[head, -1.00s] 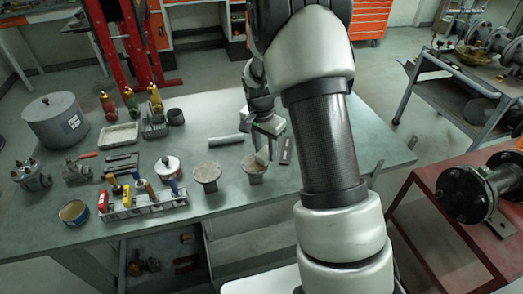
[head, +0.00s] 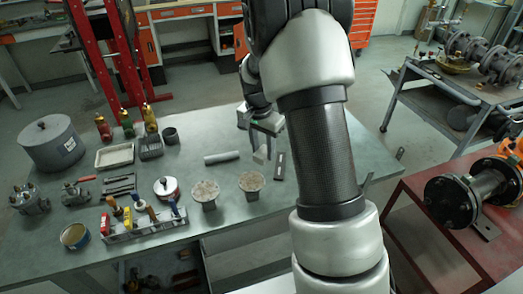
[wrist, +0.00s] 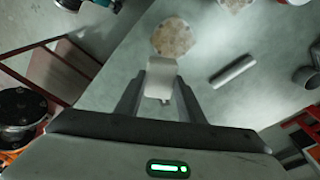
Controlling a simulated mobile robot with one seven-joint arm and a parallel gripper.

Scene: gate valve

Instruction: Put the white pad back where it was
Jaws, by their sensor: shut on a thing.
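The white pad (wrist: 161,78) is a small pale block between my fingertips in the wrist view. My gripper (wrist: 158,98) is shut on it. In the head view the pad (head: 261,153) shows below my gripper (head: 264,140), beyond the right-hand stand. Two short stands with round, speckled tops, the left (head: 206,191) and the right (head: 252,182), are on the bench. The right stand's top (wrist: 173,39) lies just past the pad in the wrist view. How high the pad is above the bench is hard to tell.
A grey cylinder (head: 222,157) lies left of the gripper. Bare bench lies behind the cylinder.

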